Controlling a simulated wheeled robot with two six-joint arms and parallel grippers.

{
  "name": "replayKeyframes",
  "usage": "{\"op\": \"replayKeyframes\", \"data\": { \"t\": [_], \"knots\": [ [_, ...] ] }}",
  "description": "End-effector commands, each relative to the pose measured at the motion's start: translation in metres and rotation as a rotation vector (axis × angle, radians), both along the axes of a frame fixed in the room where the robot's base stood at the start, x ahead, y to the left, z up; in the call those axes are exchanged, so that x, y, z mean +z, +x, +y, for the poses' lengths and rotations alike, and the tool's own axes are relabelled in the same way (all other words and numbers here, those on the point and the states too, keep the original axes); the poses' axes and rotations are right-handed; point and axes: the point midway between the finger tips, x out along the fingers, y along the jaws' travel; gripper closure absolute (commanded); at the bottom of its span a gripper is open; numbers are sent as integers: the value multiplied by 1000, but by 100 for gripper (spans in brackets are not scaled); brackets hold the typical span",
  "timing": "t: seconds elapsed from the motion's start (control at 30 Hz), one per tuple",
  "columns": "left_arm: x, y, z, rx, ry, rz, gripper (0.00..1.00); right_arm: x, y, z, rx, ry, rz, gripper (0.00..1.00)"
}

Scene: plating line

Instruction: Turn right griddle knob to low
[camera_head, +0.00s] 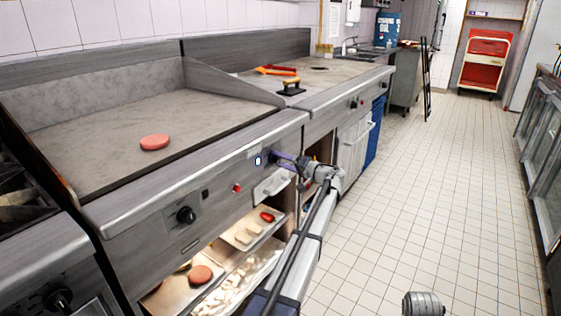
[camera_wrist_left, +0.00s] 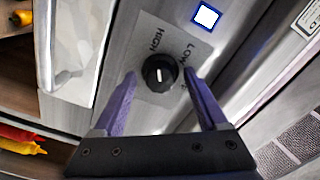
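The right griddle knob (camera_wrist_left: 152,86) is black and round with a short white mark, on a grey plate with HIGH printed at its left and LOW at its right in the left wrist view. The mark stands nearly vertical in that picture, between the two words. My left gripper (camera_wrist_left: 160,76) is open, with one purple finger on each side of the knob and small gaps showing.
The griddle (camera_head: 90,135) bears a pink patty (camera_head: 155,142). Its left knob (camera_head: 186,215) and a red button (camera_head: 237,188) sit on the same panel. A lit square (camera_wrist_left: 206,15) is near the right knob. Food trays lie on the open shelf below. The tiled floor (camera_head: 430,190) is clear.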

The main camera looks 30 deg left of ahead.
Motion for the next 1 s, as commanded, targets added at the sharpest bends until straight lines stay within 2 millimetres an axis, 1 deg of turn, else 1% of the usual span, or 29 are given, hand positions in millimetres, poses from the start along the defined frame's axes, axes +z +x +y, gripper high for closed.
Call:
{"op": "replayKeyframes", "data": {
  "t": [0.03,0.07,0.63,0.67,0.87,1.0],
  "knots": [
    [0,0,0,0,0,0,31,0,0,0,0,0,0,50],
    [0,0,0,0,0,0,35,0,0,0,0,0,0,50],
    [0,0,1,1,0,0,99,0,0,0,0,0,0,50],
    [0,0,1,1,0,0,100,0,0,0,0,0,0,50],
    [0,0,2,1,1,6,100,0,0,0,0,0,0,50],
    [0,0,2,1,4,41,100,0,0,0,0,0,0,50]
  ]
}}
